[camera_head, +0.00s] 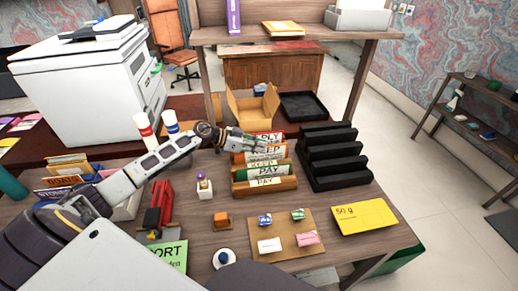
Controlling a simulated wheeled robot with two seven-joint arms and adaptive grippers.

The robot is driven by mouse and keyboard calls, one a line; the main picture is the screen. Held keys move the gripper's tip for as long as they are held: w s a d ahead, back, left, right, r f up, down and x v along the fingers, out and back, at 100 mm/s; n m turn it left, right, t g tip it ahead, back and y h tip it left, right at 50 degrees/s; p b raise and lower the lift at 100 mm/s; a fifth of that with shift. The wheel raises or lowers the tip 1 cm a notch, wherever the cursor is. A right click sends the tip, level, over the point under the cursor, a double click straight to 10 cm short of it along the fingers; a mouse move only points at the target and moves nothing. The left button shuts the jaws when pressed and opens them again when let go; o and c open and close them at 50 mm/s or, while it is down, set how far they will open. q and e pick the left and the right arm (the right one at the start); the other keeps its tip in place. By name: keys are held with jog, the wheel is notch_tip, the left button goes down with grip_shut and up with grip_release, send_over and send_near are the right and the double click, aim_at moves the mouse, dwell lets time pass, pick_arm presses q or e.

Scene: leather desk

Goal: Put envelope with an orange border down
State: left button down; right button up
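My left gripper (262,145) reaches in from the left over the back part of a sorter (266,185) with sections labelled REPLY, KEEP and PAY. Its fingers are small and overlap the sorter's upper rows, so I cannot tell whether they are open or shut on something. An orange edge shows on the sorter beside the fingers. I cannot make out a separate envelope with an orange border there. My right gripper is not in view.
A black stepped rack (333,158) stands right of the sorter. In front lie a yellow 50 g card (365,217) and a brown board (286,222) with several small pieces. A cardboard box (252,105) and black tray (304,106) are behind. A white printer (85,90) stands left.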

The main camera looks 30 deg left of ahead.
pick_arm(q)
jog(key=shift+f, duration=0.7)
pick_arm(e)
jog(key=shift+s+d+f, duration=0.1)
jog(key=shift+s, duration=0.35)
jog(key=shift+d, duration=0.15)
pick_arm(q)
jog(key=c, duration=2)
grip_release()
jog(key=shift+f, duration=0.1)
jog(key=shift+o, duration=0.4)
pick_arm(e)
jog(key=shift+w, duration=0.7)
